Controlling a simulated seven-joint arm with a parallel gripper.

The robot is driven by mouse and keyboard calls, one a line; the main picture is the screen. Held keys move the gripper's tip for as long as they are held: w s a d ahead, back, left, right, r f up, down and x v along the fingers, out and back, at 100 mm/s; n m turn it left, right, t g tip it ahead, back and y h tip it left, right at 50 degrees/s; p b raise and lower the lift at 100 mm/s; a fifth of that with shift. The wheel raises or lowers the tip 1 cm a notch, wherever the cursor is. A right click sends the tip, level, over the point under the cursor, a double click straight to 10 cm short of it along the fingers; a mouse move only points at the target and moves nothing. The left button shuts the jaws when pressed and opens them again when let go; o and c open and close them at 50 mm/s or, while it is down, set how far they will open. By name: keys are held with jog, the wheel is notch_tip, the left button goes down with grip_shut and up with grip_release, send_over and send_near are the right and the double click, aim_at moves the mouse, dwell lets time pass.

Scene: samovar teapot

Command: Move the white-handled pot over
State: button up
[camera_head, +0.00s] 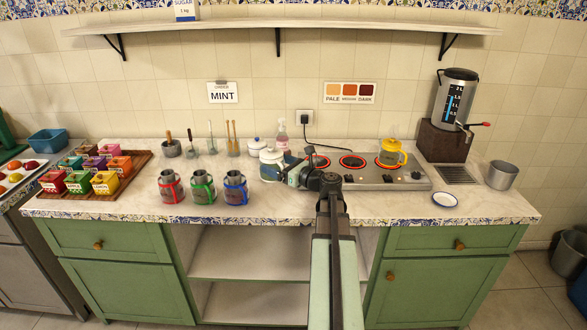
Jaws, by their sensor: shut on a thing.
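The handle is mostly hidden by my gripper and too small to make out. I cannot tell whether the pot's base touches the counter.
A hob (400,176) with red-ringed burners lies right of my gripper; a yellow pot (391,153) stands on its right burner. A white lidded jar (257,147) is just behind the pot.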

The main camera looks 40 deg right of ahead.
jog(key=w+d+r, duration=0.2)
jog(key=d, duration=1.2)
jog(key=w+d+r, duration=0.1)
jog(key=d+r, duration=0.1)
jog(key=d, duration=1.2)
jog(key=shift+n+y, duration=0.3)
jog(key=shift+y, duration=0.2)
jog(key=shift+a+f, duration=0.2)
jog(key=shift+f, duration=1.45)
jog(key=shift+a+f, duration=0.2)
jog(key=shift+f, duration=1.5)
jog(key=shift+a+f, duration=0.2)
jog(key=shift+f, duration=1.45)
jog(key=shift+f, duration=0.1)
jog(key=o, duration=1.1)
jog(key=shift+c, duration=0.2)
